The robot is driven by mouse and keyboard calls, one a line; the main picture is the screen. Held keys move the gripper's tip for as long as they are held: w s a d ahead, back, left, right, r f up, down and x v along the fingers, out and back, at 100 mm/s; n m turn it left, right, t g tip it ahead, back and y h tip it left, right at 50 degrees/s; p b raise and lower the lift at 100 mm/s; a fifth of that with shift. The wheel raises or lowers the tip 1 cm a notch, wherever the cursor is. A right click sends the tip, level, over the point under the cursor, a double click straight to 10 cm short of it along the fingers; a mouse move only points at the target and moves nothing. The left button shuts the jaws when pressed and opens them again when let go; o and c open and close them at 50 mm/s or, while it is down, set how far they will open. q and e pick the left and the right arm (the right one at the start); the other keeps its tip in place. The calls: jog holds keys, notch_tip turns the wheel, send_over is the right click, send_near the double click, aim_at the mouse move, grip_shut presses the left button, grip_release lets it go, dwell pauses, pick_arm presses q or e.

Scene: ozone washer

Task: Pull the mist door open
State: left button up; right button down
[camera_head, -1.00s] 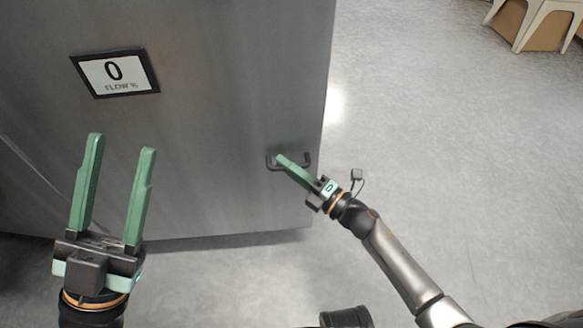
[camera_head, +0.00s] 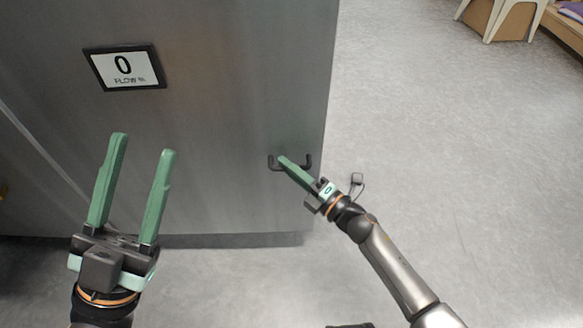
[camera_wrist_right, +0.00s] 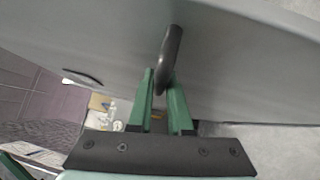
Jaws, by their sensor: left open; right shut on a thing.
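The mist door (camera_head: 225,120) is a large grey metal panel filling the left of the head view. Its dark bar handle (camera_head: 307,163) sits low near the door's right edge. My right gripper (camera_head: 284,161) is shut on the handle, and its green fingers cover the handle's middle. In the right wrist view the dark handle (camera_wrist_right: 170,55) passes between the tips of the green fingers of this gripper (camera_wrist_right: 163,82). My left gripper (camera_head: 143,145) is open and empty, in front of the door's left part in the head view.
A framed display reading "0 FLOW %" (camera_head: 124,67) is on the door's upper left. Clear grey floor (camera_head: 440,150) lies to the right. A white-legged table or stool (camera_head: 505,18) stands at the top right.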

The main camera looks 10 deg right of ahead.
jog(key=shift+s+d, duration=0.1)
dwell(0.4)
jog(key=c, duration=0.8)
grip_release()
jog(key=shift+c, duration=0.2)
jog(key=shift+s, duration=0.1)
jog(key=p+v, duration=0.2)
jog(key=v, duration=1)
jog(key=shift+s, duration=0.2)
